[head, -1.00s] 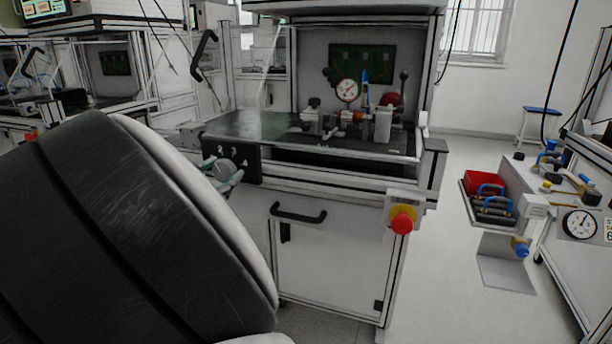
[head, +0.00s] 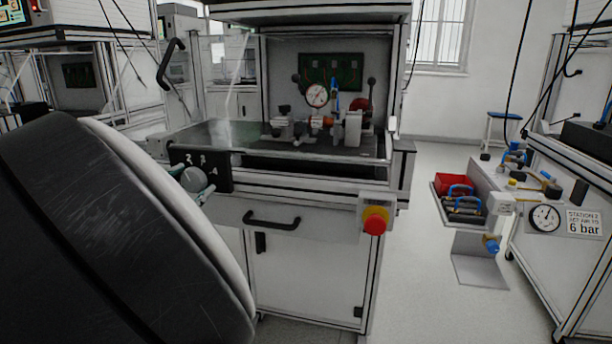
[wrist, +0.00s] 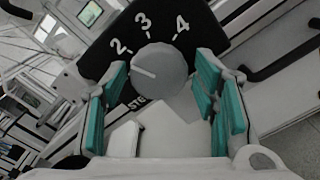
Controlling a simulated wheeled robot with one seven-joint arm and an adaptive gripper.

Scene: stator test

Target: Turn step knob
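The step knob (wrist: 160,70) is a round grey dial on a black panel (wrist: 105,58) with white numbers 2, 3 and 4 above it. Its pale pointer line is on its left side, pointing left and slightly up, below the 2. My gripper (wrist: 162,82) is open, with one teal-padded finger on each side of the knob. Narrow gaps seem to show between pads and knob, but contact is hard to judge. In the head view the knob (head: 194,179) is small at the bench's front left corner, with my gripper (head: 200,188) at it. The panel's lower lettering is partly hidden.
A dial gauge (head: 317,95) and fixture stand on the bench top (head: 225,137). A red emergency button (head: 375,220) and a drawer handle (head: 271,219) are on its front. A side station with a pressure gauge (head: 545,217) is at right.

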